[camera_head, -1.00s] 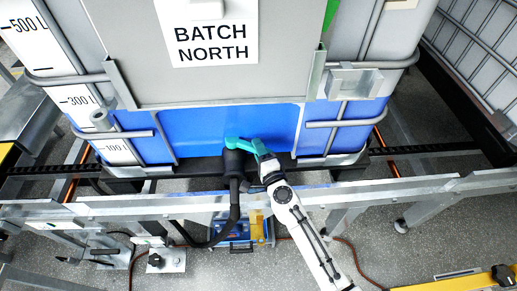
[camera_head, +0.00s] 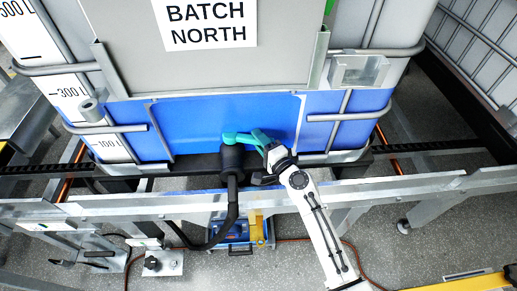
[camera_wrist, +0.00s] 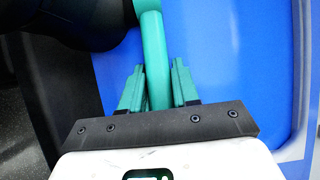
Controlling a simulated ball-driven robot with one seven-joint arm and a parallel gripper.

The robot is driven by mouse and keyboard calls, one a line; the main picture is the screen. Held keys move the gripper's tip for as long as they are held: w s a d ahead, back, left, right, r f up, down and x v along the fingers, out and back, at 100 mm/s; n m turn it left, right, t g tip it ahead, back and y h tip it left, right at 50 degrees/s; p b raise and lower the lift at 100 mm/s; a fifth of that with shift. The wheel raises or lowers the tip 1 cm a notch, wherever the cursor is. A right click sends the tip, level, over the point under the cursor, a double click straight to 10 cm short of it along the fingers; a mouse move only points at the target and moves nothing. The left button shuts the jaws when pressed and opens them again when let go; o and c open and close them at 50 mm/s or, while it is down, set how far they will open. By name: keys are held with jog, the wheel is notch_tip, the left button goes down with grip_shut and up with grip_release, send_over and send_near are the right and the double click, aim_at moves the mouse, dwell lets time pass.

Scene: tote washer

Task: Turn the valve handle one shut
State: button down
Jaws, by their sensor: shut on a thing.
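The valve handle (camera_head: 243,138) is a teal lever on top of the black outlet valve (camera_head: 231,158), low on the front of the blue tank. In the head view it points right from the valve, roughly along the tank face. My gripper (camera_head: 267,146) is at the lever's right end. In the wrist view the lever (camera_wrist: 153,45) runs down between the two teal fingers of my gripper (camera_wrist: 157,88), which are shut on it. The lever's lower end is partly hidden by the gripper. The black valve body (camera_wrist: 85,22) is at upper left there.
A black hose (camera_head: 230,212) bends down from the valve over a grey metal rail (camera_head: 140,204). The tank with its BATCH NORTH sign (camera_head: 206,24) stands close behind. A blue and yellow device (camera_head: 238,232) is on the floor below.

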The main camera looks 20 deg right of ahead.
jog(key=n+y+b, duration=0.1)
jog(key=b, duration=0.1)
jog(key=w+n+g+y+b, duration=0.1)
jog(key=y+b, duration=0.1)
jog(key=w+d+n+y+b, duration=0.1)
jog(key=y+b, duration=0.1)
jog(key=shift+w+g+b, duration=0.15)
jog(key=shift+g+b, duration=0.2)
jog(key=shift+g, duration=0.05)
jog(key=c, duration=0.9)
grip_release()
jog(key=v, duration=1)
jog(key=shift+s+d+f+b, duration=0.1)
jog(key=shift+s+d+b, duration=0.1)
jog(key=shift+s+b, duration=0.15)
